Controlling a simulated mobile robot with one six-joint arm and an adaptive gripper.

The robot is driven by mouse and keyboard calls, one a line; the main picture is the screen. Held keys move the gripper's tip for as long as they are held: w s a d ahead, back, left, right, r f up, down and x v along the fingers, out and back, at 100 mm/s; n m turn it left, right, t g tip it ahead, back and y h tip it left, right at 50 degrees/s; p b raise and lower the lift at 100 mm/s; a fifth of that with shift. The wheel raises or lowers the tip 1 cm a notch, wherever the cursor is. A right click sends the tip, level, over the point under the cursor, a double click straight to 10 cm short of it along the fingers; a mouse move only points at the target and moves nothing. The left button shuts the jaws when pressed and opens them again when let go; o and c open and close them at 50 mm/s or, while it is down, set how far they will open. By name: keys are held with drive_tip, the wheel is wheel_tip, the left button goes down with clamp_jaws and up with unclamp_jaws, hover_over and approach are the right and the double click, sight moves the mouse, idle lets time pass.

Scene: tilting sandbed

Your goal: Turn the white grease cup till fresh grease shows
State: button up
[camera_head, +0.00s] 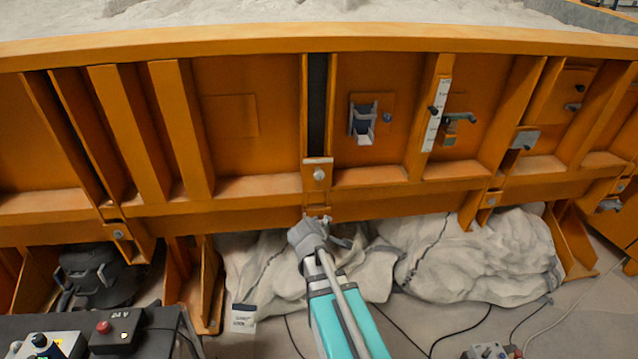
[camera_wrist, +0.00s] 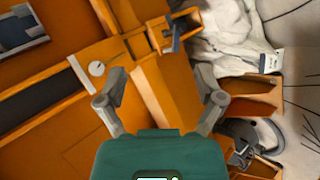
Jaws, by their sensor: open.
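A small pale round cup (camera_head: 319,175), which looks like the white grease cup, sits on an orange bracket below a dark vertical slot in the sandbed's side. It shows as a white disc (camera_wrist: 97,69) in the wrist view, just beside the tip of one finger. I see no grease on it at this size. My gripper (camera_head: 328,226) is below the bracket, in front of the lower orange beam. In the wrist view my gripper (camera_wrist: 160,78) has its two grey fingers wide apart with nothing between them. The cup lies outside the gap between the fingers.
A white scale strip (camera_head: 436,115) and a latch handle (camera_head: 460,118) stick out at upper right. Pale sacks (camera_head: 480,260) lie under the beam. A control box (camera_head: 117,330) stands at lower left.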

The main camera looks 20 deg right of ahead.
drive_tip(key=w+d+r+n+t+h+b, duration=0.2)
drive_tip(key=w+d+r+n+t, duration=0.15)
drive_tip(key=w+d+n, duration=0.2)
drive_tip(key=n+t+y+b, duration=0.4)
drive_tip(key=n+t+y, duration=0.2)
drive_tip(key=n, duration=1.1)
approach(319, 177)
drive_tip(key=v, duration=0.3)
drive_tip(key=shift+a, duration=0.2)
drive_tip(key=shift+w, duration=0.1)
drive_tip(key=x, duration=1.3)
drive_tip(key=shift+w+d+r, duration=0.1)
drive_tip(key=shift+w+d, duration=0.2)
drive_tip(key=shift+w, duration=0.05)
drive_tip(key=c, duration=1.2)
drive_tip(key=shift+o, duration=0.2)
drive_tip(key=shift+m, duration=0.45)
